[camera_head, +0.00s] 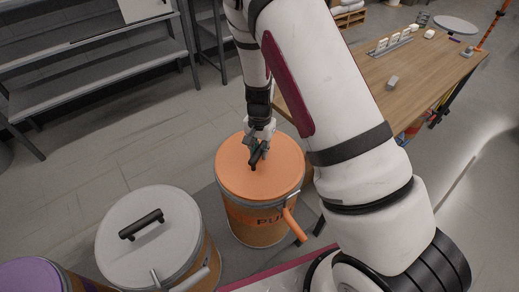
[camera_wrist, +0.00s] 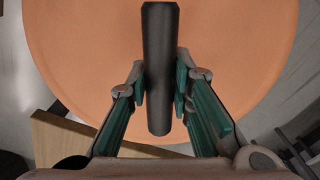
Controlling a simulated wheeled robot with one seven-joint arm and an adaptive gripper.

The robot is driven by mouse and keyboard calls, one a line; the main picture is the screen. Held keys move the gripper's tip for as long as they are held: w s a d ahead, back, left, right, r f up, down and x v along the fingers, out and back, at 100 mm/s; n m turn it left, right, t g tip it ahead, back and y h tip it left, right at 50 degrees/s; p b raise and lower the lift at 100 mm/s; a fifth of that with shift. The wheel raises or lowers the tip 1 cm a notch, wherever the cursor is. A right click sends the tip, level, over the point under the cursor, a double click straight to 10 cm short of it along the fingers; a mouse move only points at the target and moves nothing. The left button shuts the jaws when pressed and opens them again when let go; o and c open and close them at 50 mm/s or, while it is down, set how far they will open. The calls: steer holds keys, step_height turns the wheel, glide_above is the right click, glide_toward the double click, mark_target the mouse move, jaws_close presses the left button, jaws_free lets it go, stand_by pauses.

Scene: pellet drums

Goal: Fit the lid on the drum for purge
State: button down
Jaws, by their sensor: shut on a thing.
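In the wrist view the handle (camera_wrist: 160,60) runs lengthwise between the two green-padded fingers of my gripper (camera_wrist: 160,88), with the orange lid (camera_wrist: 85,50) behind. An orange clamp lever (camera_head: 294,225) sticks out from the drum's front right.
A drum with a grey lid (camera_head: 150,237) and black handle stands to the left, and a purple-lidded drum (camera_head: 30,276) is at the lower left corner. A wooden table (camera_head: 375,75) with small items is right behind my arm. Metal shelving (camera_head: 95,75) stands at upper left.

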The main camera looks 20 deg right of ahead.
mark_target(259, 148)
steer(key=shift+f, duration=0.35)
stand_by(0.3)
steer(key=c, duration=0.9)
jaws_free()
steer(key=shift+o, duration=0.2)
steer(key=shift+r, duration=0.1)
steer(key=shift+r+p, duration=0.95)
steer(key=shift+r, duration=2.45)
steer(key=shift+r, duration=0.1)
